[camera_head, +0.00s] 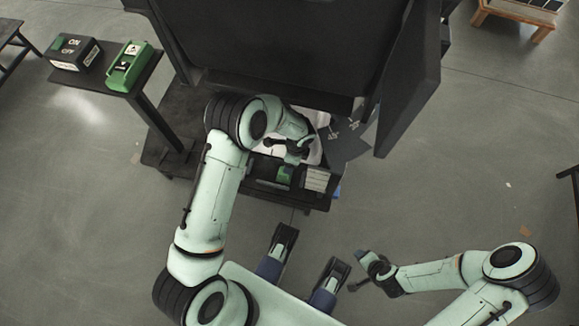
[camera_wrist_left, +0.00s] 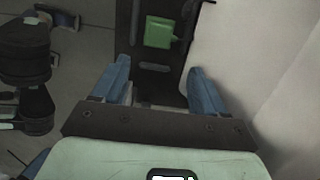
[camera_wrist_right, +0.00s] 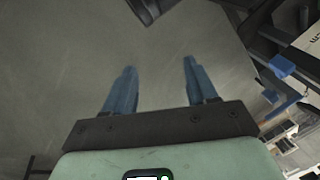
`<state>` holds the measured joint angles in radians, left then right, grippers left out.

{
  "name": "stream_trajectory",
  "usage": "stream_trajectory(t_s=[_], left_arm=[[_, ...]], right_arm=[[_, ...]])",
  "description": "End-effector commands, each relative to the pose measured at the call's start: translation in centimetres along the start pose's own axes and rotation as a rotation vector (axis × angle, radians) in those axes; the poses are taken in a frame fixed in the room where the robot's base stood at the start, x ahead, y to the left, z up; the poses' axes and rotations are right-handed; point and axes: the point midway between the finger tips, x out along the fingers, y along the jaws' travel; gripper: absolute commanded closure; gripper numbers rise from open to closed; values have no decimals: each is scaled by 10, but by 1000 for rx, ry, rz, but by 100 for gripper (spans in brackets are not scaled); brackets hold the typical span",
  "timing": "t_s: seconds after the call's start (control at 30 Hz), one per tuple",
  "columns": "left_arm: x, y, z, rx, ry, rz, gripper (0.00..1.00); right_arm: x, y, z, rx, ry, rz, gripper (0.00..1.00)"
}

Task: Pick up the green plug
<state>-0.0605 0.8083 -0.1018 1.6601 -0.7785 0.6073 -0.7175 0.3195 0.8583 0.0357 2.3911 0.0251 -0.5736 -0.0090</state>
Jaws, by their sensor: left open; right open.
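The green plug (camera_wrist_left: 159,32) is a small green block seated in a dark slotted strip in the left wrist view, ahead of the fingers. In the head view it is a small green patch (camera_head: 285,174) on the low dark platform. My left gripper (camera_wrist_left: 160,80) is open with blue fingers, and nothing is between them. In the head view my left gripper (camera_head: 292,148) hangs over the platform just behind the plug, partly hidden by its own wrist. My right gripper (camera_head: 362,270) is open and empty over the floor at the right; its fingers (camera_wrist_right: 160,75) also show in the right wrist view.
A side table (camera_head: 140,98) at the upper left carries a black ON/OFF box (camera_head: 75,53) and a green box (camera_head: 129,66). A large dark cabinet (camera_head: 290,45) with an open door (camera_head: 412,80) stands behind the platform. The floor at the right is mostly free.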

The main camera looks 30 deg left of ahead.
Motion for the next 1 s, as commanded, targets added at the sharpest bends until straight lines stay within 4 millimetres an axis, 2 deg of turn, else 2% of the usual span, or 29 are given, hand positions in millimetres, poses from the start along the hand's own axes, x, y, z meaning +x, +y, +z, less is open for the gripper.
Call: stream_trajectory(t_s=[0.3, 0.4, 0.67, 0.9, 1.0], left_arm=[[60, 0, 1, 7, -6, 2, 28], [71, 0, 1, 5, -4, 1, 28], [86, 0, 2, 3, -4, 2, 28], [123, 1, 6, 2, -4, 3, 28], [130, 1, 6, 2, -3, 1, 28]], right_arm=[[18, 7, -21, 6, 61, 7, 43], [22, 12, -14, 11, 39, 15, 43], [28, 19, -6, 18, 16, 27, 43], [44, 37, 16, 38, -57, 58, 43], [46, 41, 21, 43, -72, 66, 43]])
